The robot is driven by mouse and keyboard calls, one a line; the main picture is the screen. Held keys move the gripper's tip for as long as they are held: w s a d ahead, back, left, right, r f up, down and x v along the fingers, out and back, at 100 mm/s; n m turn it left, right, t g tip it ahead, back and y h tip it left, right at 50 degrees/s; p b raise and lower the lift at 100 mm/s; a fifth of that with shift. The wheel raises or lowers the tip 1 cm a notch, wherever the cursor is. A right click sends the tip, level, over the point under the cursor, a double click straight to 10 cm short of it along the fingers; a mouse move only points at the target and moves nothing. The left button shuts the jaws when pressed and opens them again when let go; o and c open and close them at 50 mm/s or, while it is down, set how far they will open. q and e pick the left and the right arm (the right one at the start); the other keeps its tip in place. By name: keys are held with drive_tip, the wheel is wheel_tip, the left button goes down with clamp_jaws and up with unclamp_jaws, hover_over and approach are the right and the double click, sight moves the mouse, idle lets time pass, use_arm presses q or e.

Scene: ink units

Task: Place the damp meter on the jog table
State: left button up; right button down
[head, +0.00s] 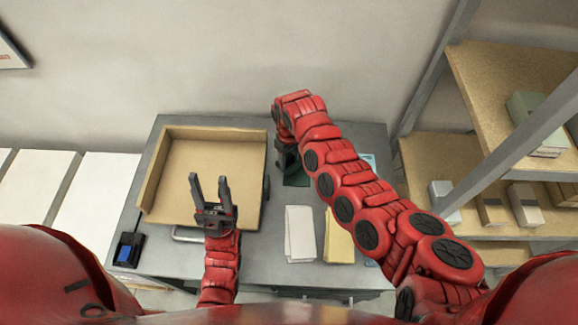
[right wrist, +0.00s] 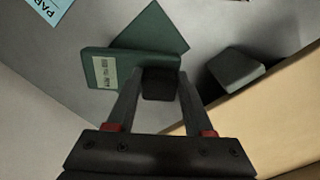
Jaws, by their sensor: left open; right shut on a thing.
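The jog table (head: 207,165) is a tan board with raised walls at its back and left, standing on the grey bench. Its surface is bare. My left gripper (head: 209,180) is open and empty above its front part. My right gripper (head: 286,150) is at the back of the bench, right of the jog table, largely hidden by its own arm. In the right wrist view my right gripper (right wrist: 160,88) is shut on a small dark block (right wrist: 160,84), which may be the damp meter. A green box with a label (right wrist: 105,75) lies just beyond the fingertips.
A dark grey block (right wrist: 235,70) stands beside the jog table's edge. White paper (head: 299,234) and yellow paper (head: 338,240) lie on the bench front. A black device with a blue face (head: 127,252) is at the left corner. Shelves (head: 450,170) stand at right.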

sight(291, 165)
wheel_tip(291, 165, down, 2)
drive_tip(key=shift+f+b, duration=0.1)
drive_tip(key=shift+b, duration=0.5)
drive_tip(key=shift+f, duration=0.25)
drive_tip(key=shift+s+d+r, duration=0.1)
drive_tip(key=shift+d+r, duration=0.05)
drive_tip(key=shift+r, duration=0.1)
drive_tip(key=shift+f, duration=0.25)
drive_tip(key=shift+c, duration=1.4)
unclamp_jaws()
